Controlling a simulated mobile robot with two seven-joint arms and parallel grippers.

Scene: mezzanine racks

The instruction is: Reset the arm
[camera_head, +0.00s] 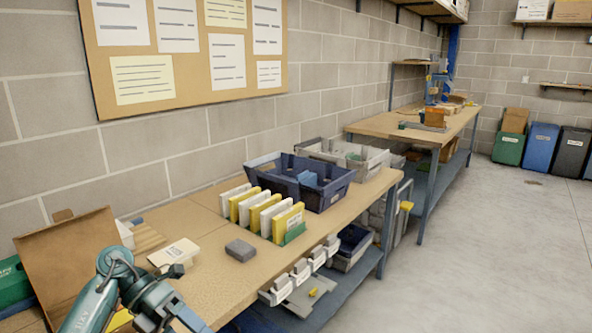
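My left arm, teal with dark joints, comes in at the lower left of the head view, bent over the near end of a wooden workbench (215,262). Its far end runs down out of the bottom edge, and I cannot make out its gripper's fingers. My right arm and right gripper are not in view.
On the bench are an open cardboard box (70,255), a grey block (240,250), a rack of white and yellow folders (265,212), a blue crate (305,182) and a grey crate (345,157). Small bins hang at the front edge. The floor (480,255) at right is clear.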

